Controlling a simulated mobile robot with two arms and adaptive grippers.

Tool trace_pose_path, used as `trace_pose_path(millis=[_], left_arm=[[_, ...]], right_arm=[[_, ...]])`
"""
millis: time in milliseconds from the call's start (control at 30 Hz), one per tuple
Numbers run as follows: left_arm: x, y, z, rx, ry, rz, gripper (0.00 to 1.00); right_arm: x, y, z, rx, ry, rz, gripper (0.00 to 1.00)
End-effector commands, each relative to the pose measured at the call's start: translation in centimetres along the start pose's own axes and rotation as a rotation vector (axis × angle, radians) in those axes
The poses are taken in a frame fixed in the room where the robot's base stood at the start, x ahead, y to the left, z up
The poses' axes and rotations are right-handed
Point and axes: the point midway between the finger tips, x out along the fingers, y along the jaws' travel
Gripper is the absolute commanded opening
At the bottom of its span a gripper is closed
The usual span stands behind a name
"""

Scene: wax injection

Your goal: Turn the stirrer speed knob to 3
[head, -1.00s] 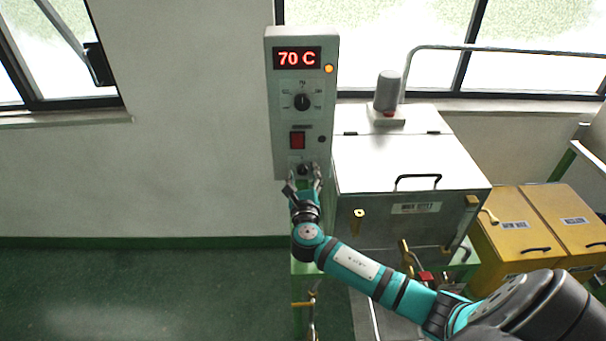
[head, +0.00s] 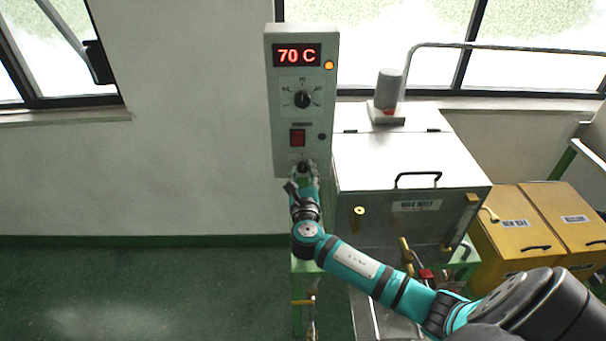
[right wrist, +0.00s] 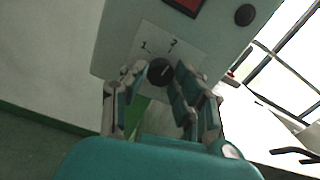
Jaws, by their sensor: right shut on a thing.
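The stirrer speed knob (head: 303,166) is the small dark knob at the bottom of the grey control box (head: 283,120). In the right wrist view it is a round black knob (right wrist: 160,71) on a white plate with small marks. My right gripper (head: 303,172) comes up from below and is shut on the knob, one finger on each side. In the right wrist view the gripper's fingertips (right wrist: 160,77) flank the knob. The fingers and hand partly hide the knob and its scale in the head view, so its setting cannot be read. My left gripper is not in view.
The box also carries a red 70 C display (head: 297,55), a larger dial (head: 302,99) and a red switch (head: 297,138). A metal wax melter (head: 385,165) stands close on the right, with yellow bins (head: 515,235) beyond. The floor at left is clear.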

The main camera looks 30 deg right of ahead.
Motion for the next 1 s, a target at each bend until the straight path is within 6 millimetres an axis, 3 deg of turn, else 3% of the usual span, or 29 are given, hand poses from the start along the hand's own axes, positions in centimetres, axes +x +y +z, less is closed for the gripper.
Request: trace_pose_path(millis=[1000], left_arm=[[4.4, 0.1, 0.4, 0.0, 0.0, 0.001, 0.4]], right_arm=[[0.0, 0.2, -0.2, 0.813, 0.001, -0.001, 0.0]])
